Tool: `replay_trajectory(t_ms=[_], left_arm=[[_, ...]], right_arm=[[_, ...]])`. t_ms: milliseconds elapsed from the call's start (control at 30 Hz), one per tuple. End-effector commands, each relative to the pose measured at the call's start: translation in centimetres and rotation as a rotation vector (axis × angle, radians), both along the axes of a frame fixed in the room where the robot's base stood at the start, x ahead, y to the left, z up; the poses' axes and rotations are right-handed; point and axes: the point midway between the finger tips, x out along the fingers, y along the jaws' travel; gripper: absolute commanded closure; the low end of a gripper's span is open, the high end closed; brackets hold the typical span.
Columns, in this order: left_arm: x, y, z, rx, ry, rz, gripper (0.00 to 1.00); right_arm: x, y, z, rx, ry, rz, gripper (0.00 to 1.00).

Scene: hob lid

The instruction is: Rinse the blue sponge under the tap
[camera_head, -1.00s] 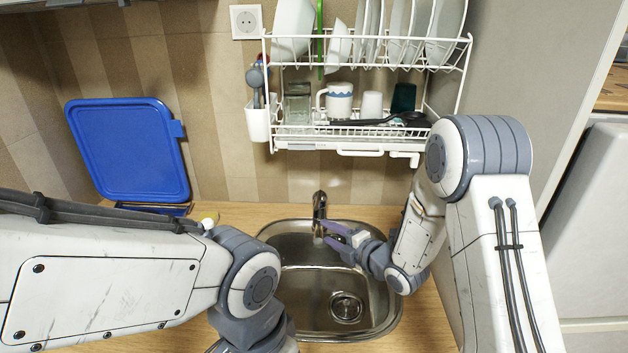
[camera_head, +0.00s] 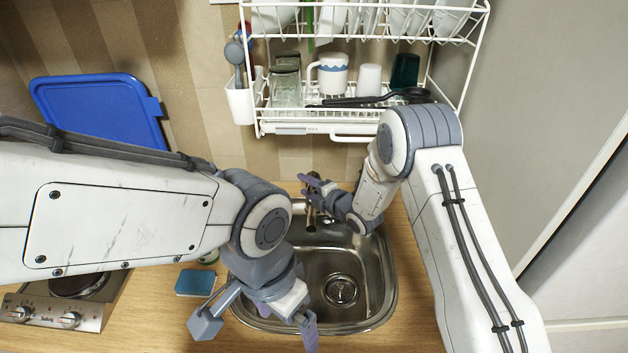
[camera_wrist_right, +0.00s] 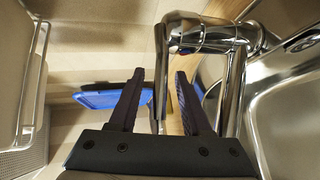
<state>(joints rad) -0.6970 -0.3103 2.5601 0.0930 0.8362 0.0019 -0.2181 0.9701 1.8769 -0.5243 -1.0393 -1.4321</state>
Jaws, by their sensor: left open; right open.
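The blue sponge (camera_head: 195,283) lies on the wooden counter left of the sink, beside the hob. The tap (camera_head: 311,215) stands at the back edge of the steel sink (camera_head: 372,312). It looms large in the right wrist view (camera_wrist_right: 205,35). My left gripper (camera_head: 262,325) is open and empty over the sink's front left, right of the sponge.
The hob (camera_head: 88,312) with knobs is at the lower left, partly under my left arm. The blue hob lid (camera_head: 100,108) leans at the wall. A dish rack (camera_head: 300,128) with cups and plates hangs above the sink.

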Motion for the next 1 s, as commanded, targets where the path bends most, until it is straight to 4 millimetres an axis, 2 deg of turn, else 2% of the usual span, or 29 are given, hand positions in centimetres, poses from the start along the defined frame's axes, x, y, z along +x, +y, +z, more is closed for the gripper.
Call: replay_trajectory(t_ms=[133, 433, 467, 500, 567, 600, 1000], left_arm=[[0.01, 0.00, 0.49, 0.000, 0.000, 0.000, 0.00], [0.01, 0.00, 0.47, 0.000, 0.000, 0.000, 0.00], [0.01, 0.00, 0.47, 0.000, 0.000, 0.000, 0.00], [0.01, 0.00, 0.47, 0.000, 0.000, 0.000, 0.00], [0.01, 0.00, 0.47, 0.000, 0.000, 0.000, 0.00], [0.01, 0.00, 0.47, 0.000, 0.000, 0.000, 0.00], [0.01, 0.00, 0.47, 0.000, 0.000, 0.000, 0.00]], right_arm=[[0.85, 0.74, -0.29, -0.001, 0.000, 0.001, 0.52], [1.10, 0.47, -0.44, 0.000, 0.000, -0.005, 0.52], [1.09, 0.44, -0.43, 0.000, 0.000, -0.005, 0.56], [1.10, 0.40, -0.43, 0.000, 0.000, -0.005, 0.71], [1.10, 0.39, -0.42, 0.000, 0.000, -0.006, 0.94], [1.10, 0.37, -0.42, 0.000, 0.000, -0.006, 1.00], [1.07, 0.35, -0.43, -0.001, 0.000, -0.006, 1.00]])
